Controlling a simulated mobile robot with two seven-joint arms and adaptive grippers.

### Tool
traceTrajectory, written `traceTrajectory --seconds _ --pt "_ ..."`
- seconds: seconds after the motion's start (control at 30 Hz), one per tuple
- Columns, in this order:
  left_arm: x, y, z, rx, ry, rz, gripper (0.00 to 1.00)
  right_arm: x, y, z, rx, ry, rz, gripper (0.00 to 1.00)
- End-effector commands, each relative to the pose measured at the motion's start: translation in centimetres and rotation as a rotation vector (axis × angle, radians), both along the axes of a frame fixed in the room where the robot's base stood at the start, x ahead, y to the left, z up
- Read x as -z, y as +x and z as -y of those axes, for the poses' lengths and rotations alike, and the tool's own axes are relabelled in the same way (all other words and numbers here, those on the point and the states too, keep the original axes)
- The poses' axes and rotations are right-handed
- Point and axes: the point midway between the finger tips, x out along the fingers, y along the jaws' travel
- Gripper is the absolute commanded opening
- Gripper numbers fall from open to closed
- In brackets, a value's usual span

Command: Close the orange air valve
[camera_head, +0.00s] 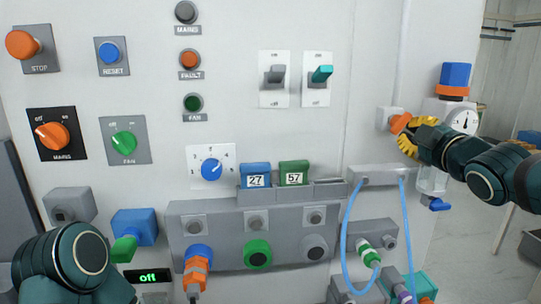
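The orange air valve (399,122) sits on a pale mount at the right side of the panel, left of the round gauge. Its orange handle shows only in part; my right gripper hides the rest. My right gripper (412,134), with yellow fingers, reaches in from the right and is right at the handle, with its fingers close around or against it. I cannot tell whether they grip it. My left arm shows only as a dark rounded link at the bottom left; its gripper is out of view.
A gauge (465,121) with a blue and orange top stands close behind my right gripper. A blue hose (347,232) loops below the valve. Switches, knobs and connectors cover the panel. A small display (148,276) reads "off". Open floor lies at the right.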

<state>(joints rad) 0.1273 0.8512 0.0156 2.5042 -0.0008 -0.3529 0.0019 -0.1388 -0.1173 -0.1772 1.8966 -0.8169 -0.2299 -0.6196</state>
Motion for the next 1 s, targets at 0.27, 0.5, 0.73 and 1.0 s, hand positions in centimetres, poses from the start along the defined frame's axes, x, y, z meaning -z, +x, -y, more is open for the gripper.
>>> traceTrajectory --seconds 0.27,0.5,0.73,1.0 --pt "0.60 0.12 -0.01 -0.001 0.000 0.003 0.68 0.21 -0.03 -0.20 0.000 0.000 0.000 0.00" --pt "0.59 0.14 -0.02 -0.001 0.000 0.003 0.68 0.18 -0.04 -0.21 0.000 0.000 0.000 0.00" --pt "0.54 0.13 -0.01 -0.001 0.000 0.003 0.68 0.26 -0.02 -0.13 0.000 0.000 0.000 0.00" --pt "0.37 0.12 -0.01 -0.001 0.000 0.003 0.68 0.81 -0.06 0.39 0.002 0.001 -0.001 0.00"
